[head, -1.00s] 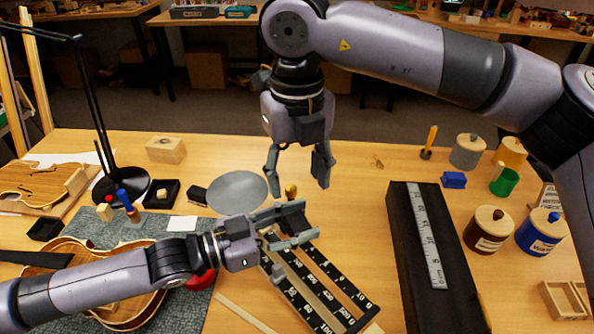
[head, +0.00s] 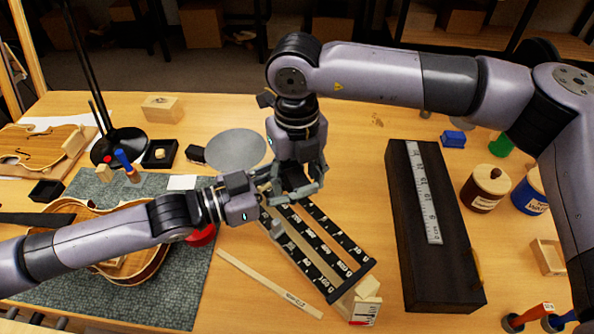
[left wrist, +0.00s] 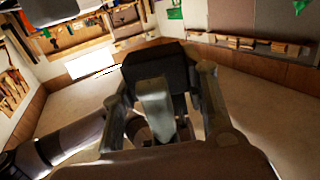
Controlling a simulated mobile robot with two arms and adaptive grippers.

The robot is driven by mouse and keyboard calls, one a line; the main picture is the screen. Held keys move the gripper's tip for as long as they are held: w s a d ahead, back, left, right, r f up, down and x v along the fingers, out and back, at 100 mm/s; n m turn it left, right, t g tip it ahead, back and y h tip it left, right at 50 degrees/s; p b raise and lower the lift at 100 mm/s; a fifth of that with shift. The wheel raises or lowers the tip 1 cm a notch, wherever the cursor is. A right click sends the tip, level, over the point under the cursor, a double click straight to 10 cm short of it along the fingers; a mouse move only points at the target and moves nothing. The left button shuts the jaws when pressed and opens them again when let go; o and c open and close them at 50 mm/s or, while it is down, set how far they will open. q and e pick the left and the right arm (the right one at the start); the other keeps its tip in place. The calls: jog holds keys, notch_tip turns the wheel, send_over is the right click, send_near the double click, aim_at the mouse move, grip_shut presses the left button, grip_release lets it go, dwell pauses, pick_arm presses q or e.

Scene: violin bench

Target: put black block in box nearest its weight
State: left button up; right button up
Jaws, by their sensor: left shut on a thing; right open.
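My left gripper (head: 276,196) is shut above the upper end of the balance beams (head: 318,244). In the left wrist view a black block (left wrist: 160,66) shows between its fingers; in the head view the grippers largely hide it. My right gripper (head: 298,188) comes down from above, open, with its fingers around the place where the left fingers are. Whether it touches the block is not clear. The balance's round grey pan (head: 236,150) is empty. Small black open boxes stand at the left, one near the lamp (head: 160,154) and one at the mat's edge (head: 46,191).
A long dark case (head: 408,215) with a steel ruler lies to the right. Jars (head: 484,190) and a wooden tray (head: 549,257) stand at the far right. A violin body (head: 95,240) lies on the grey mat (head: 190,275). A wooden strip (head: 268,283) lies in front.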

jog(key=c, duration=1.2)
pick_arm(q)
jog(key=o, duration=1.2)
pick_arm(e)
grip_shut()
